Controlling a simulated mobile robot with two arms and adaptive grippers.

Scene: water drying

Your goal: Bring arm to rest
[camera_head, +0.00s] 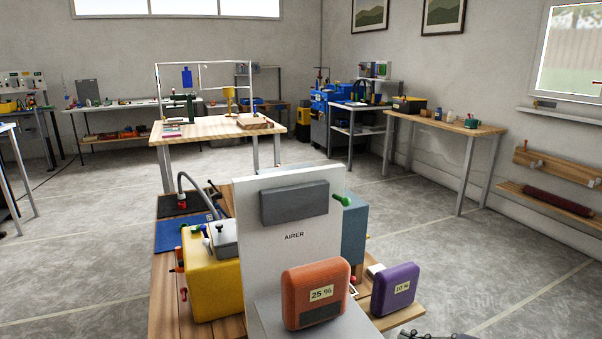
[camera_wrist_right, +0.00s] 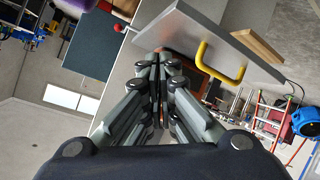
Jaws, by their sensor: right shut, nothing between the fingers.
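My right gripper (camera_wrist_right: 160,62) shows in the right wrist view, its fingers together with nothing between them. Beyond its tips are a grey panel with a yellow handle (camera_wrist_right: 220,62) and a red knob (camera_wrist_right: 118,28); I cannot tell how far off they are. In the head view only a small dark part, probably of my right arm, shows at the bottom right edge. My left gripper is in neither view.
A wooden bench (camera_head: 165,300) close in front bears a white board marked AIRER (camera_head: 292,215), an orange block marked 25 % (camera_head: 316,290), a purple block (camera_head: 394,290) and a yellow case (camera_head: 212,280). Another table (camera_head: 205,130) stands behind. Open floor (camera_head: 480,260) lies to the right.

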